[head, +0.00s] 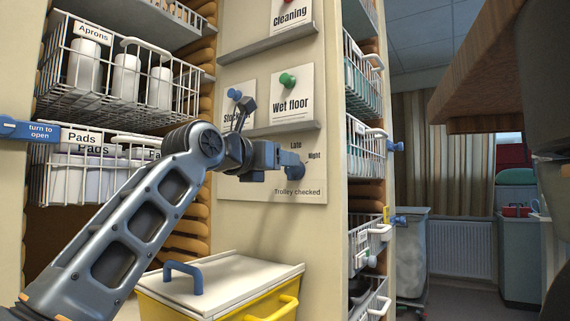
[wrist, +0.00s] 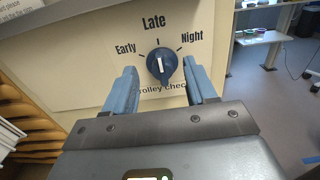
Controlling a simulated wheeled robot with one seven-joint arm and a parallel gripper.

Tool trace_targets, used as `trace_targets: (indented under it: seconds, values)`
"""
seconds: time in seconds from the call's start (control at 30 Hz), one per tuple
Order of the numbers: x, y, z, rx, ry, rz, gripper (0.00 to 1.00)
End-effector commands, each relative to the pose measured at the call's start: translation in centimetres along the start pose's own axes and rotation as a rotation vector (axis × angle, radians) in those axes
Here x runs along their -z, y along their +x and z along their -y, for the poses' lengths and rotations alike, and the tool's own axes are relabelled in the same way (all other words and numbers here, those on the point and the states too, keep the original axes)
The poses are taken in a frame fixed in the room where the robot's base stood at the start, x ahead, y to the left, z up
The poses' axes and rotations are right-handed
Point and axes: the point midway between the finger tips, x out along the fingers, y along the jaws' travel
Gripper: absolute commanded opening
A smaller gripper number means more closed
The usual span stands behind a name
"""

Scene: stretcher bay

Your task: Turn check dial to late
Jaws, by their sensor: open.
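The check dial (wrist: 162,68) is a dark blue round knob with a white pointer line, on a cream panel marked Early, Late and Night. In the wrist view its pointer stands close to upright, towards the Late mark (wrist: 154,23). My gripper (wrist: 159,66) is open, with one blue finger on each side of the dial and a visible gap on both sides. In the head view my gripper (head: 287,158) is at the panel, and the dial (head: 296,172) shows partly behind it. The Early label is hidden there by my arm.
Above the dial, a ledge (head: 285,129) carries the Wet floor and Stock cards with green and blue knobs. Wire baskets (head: 365,150) stand to the right and more (head: 110,80) to the left. A yellow bin with a white lid (head: 220,283) is below.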

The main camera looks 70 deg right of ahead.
Motion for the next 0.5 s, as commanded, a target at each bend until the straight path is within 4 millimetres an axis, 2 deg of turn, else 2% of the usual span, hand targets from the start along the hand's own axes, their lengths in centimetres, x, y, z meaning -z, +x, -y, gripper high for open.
trace_targets:
  seconds: [0.1, 0.2, 0.5]
  values:
    - [0.1, -2.1, -0.1, -0.002, 0.0, 0.001, 0.56]
    - [0.1, -3.3, -0.1, -0.001, -0.002, 0.0, 0.56]
    - [0.0, -4.4, 0.0, 0.002, -0.001, 0.0, 0.56]
